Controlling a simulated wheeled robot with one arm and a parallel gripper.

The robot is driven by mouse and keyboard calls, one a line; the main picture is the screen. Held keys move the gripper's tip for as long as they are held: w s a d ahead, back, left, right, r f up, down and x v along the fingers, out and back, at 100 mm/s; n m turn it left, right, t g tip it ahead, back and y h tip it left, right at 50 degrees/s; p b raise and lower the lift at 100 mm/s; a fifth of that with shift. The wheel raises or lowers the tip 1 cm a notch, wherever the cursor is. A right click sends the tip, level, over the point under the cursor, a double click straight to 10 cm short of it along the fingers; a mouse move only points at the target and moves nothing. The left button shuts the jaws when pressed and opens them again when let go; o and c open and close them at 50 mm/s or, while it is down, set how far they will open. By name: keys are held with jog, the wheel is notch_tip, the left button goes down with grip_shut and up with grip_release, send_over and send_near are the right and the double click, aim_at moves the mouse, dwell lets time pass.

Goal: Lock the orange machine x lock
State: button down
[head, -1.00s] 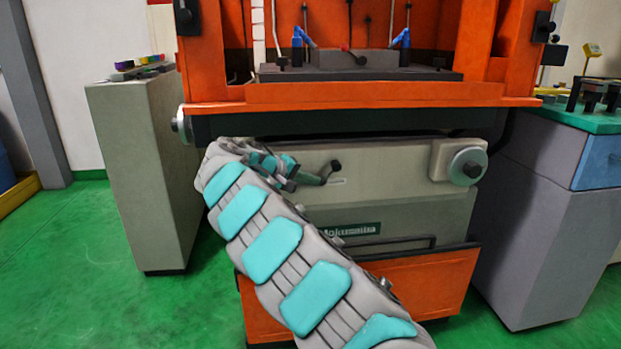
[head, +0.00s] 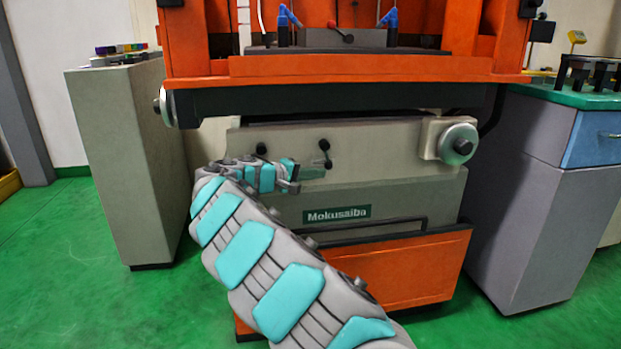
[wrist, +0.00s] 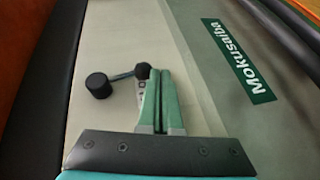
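The orange machine (head: 360,66) stands ahead, with a beige front panel below its orange frame. A small black lever (head: 325,152) with a knob at its upper end and a ball at its lower end sits on that panel; it also shows in the wrist view (wrist: 121,76). A second black knob (head: 262,149) is further left. I cannot tell from any marking which is the x lock. My gripper (head: 298,180) points right, just below the lever. In the wrist view its fingers (wrist: 160,72) are together, empty, with the tips beside the lever's ball. A small label is partly hidden behind them.
A round handwheel (head: 458,144) juts out at the panel's right. A green Mokusaiba plate (head: 337,215) and a dark rail (head: 370,229) lie below. A grey cabinet (head: 130,165) stands left, and a grey bench (head: 535,190) right. Green floor is open at the left.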

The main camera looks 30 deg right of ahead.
aim_at(333, 173)
jog(key=shift+n+h, duration=0.3)
jog(key=shift+h, duration=0.4)
jog(key=shift+s+d+f+b, duration=0.1)
jog(key=shift+s+d+b, duration=0.1)
jog(key=shift+d+b, duration=0.4)
jog(key=shift+s+d+r+b, duration=0.1)
jog(key=shift+s+d+b, duration=0.2)
jog(key=shift+d, duration=0.55)
jog(key=shift+s+d+f+b, duration=0.1)
jog(key=shift+d+b, duration=0.4)
jog(key=shift+d, duration=0.25)
jog(key=s+a+f+b, duration=0.1)
jog(key=s+a+f, duration=0.2)
jog(key=a+f, duration=0.4)
jog(key=f+v, duration=0.1)
jog(key=v, duration=0.3)
jog(key=shift+w+a+b, duration=0.25)
jog(key=shift+a+b, duration=0.05)
jog(key=shift+b, duration=0.1)
jog(key=shift+r, duration=0.15)
